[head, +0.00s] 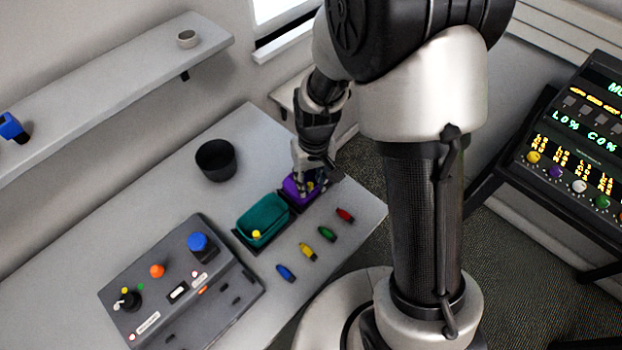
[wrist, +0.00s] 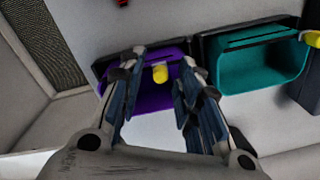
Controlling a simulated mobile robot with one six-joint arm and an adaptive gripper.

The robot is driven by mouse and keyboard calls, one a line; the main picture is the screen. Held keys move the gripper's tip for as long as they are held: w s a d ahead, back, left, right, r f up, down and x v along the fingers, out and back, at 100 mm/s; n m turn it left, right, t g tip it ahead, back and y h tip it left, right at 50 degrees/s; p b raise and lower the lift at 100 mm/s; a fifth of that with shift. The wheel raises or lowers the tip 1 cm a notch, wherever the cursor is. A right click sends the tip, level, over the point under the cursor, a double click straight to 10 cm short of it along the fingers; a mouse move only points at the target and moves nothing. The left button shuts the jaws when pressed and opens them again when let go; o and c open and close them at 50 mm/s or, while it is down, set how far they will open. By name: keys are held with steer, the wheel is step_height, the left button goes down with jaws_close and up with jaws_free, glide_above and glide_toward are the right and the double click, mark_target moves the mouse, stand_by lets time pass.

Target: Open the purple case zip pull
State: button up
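The purple case (head: 292,189) sits on the white table to the right of the teal case in the head view, partly hidden by my gripper. In the wrist view the purple case (wrist: 150,101) lies beyond and between my fingers. Its yellow zip pull (wrist: 160,73) shows between the two fingertips; a bit of yellow also shows in the head view (head: 310,186). My gripper (wrist: 163,62) is open, with a finger on each side of the pull. I cannot tell whether either finger touches it. In the head view my gripper (head: 314,180) is at the purple case.
The teal case (head: 245,240) with its own yellow pull (head: 256,234) stands close beside it. Several coloured connectors (head: 308,252) lie in front. A dark cup (head: 216,160) and a grey control box (head: 215,324) are also on the table (head: 160,190).

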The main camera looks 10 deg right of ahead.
step_height(320, 180, up, 12)
steer(key=shift+d, duration=0.25)
stand_by(0.5)
stand_by(0.4)
steer(key=s+d+r+m+t, duration=0.1)
steer(key=s+d+r+t, duration=0.1)
steer(key=s+r, duration=0.4)
steer(key=s+d+r+t, duration=0.2)
steer(key=s+r, duration=0.5)
steer(key=s, duration=0.4)
steer(key=shift+s+d+m+t+h, duration=0.15)
steer(key=shift+d+m+t+h, duration=0.2)
steer(key=shift+d, duration=0.4)
steer(key=shift+f, duration=0.1)
